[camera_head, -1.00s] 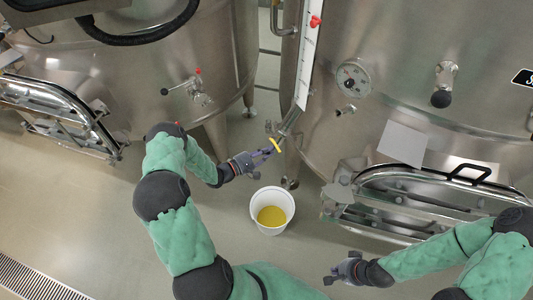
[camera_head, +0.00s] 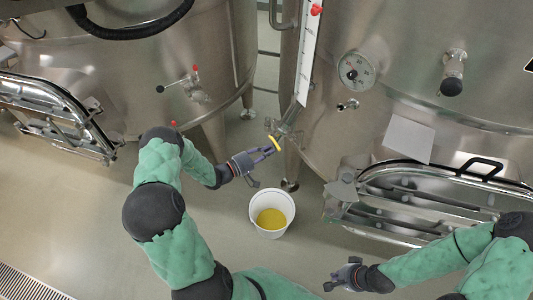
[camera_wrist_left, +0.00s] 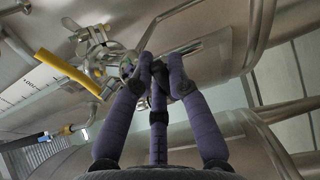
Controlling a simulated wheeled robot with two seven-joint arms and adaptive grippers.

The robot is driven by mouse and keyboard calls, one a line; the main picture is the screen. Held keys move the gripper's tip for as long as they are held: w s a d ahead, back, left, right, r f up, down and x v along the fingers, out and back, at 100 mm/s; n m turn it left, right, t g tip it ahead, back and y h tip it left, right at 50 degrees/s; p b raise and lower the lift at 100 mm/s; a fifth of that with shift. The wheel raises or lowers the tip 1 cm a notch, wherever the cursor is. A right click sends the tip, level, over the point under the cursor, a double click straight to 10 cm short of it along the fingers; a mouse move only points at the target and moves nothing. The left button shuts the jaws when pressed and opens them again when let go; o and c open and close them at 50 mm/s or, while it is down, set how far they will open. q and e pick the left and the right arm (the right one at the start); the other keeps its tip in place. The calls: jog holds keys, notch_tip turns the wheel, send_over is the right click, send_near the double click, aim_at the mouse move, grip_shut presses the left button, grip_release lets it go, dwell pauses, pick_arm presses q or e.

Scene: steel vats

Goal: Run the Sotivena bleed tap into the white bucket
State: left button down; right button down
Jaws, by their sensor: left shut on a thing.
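The bleed tap (camera_head: 279,134) with a yellow lever (camera_head: 274,143) sits low on the right steel vat, below its sight-glass scale. The yellow lever (camera_wrist_left: 66,72) and metal tap body (camera_wrist_left: 100,52) also show in the left wrist view. My left gripper (camera_head: 268,154) is at the tap, its fingers (camera_wrist_left: 158,68) closed together on part of it; the exact grip point is hidden. The white bucket (camera_head: 286,198) stands on the floor below, with yellow liquid in it. No stream is clearly visible. My right gripper (camera_head: 332,278) is open and empty, low in the head view.
Another steel vat (camera_head: 215,60) with a red-tipped tap (camera_head: 195,80) stands at left. The right vat (camera_head: 400,40) has a gauge (camera_head: 355,72) and an open hatch (camera_head: 440,200) near my right arm. A floor drain (camera_head: 25,285) lies at lower left; floor around the bucket is clear.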

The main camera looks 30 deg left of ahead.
pick_arm(q)
jog(key=shift+d+f, duration=0.1)
dwell(0.3)
jog(key=c, duration=1.2)
grip_release()
jog(key=shift+s, duration=0.1)
jog(key=v, duration=1.2)
